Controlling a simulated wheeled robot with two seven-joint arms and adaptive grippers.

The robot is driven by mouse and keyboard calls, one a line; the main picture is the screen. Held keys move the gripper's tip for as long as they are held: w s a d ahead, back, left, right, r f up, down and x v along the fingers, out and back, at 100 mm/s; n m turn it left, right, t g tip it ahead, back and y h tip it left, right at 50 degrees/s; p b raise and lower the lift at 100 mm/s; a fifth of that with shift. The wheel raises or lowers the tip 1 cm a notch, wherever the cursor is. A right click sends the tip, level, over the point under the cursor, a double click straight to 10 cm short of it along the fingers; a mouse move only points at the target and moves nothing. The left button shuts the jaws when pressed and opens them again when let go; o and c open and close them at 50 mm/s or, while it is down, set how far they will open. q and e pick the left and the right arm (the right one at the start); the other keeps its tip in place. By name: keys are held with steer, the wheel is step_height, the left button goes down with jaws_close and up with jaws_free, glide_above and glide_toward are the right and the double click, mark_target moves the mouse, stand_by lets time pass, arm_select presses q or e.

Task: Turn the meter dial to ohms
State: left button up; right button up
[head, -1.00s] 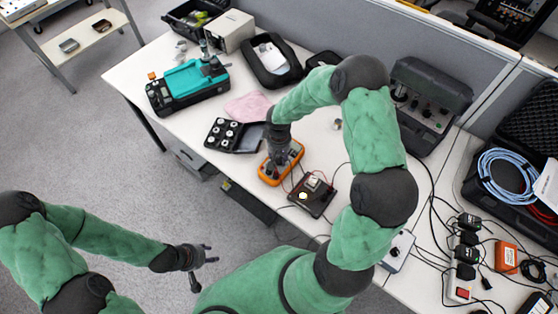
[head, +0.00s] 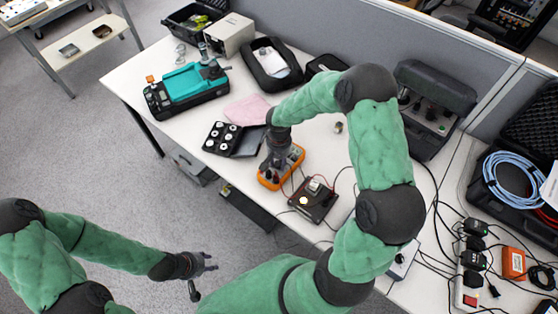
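The meter (head: 296,157) is an orange-cased unit lying on the white table, with leads running from its near end. My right gripper (head: 270,172) points down over the meter's left part and hides much of its face, including the dial. I cannot tell whether its fingers touch the dial or are open or shut. My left gripper (head: 202,278) is away from the table, over the floor at the lower left, with its fingers spread and empty.
Beside the meter sit a dark device with a lit spot (head: 314,200) and an open black case of round weights (head: 222,137). A pink cloth (head: 247,109) and teal machine (head: 188,86) lie further back. Cables and black adapters (head: 474,245) crowd the right.

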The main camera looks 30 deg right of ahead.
mark_target(279, 162)
steer(key=o, duration=0.4)
steer(key=shift+o, duration=0.2)
step_height(279, 162, up, 12)
stand_by(0.4)
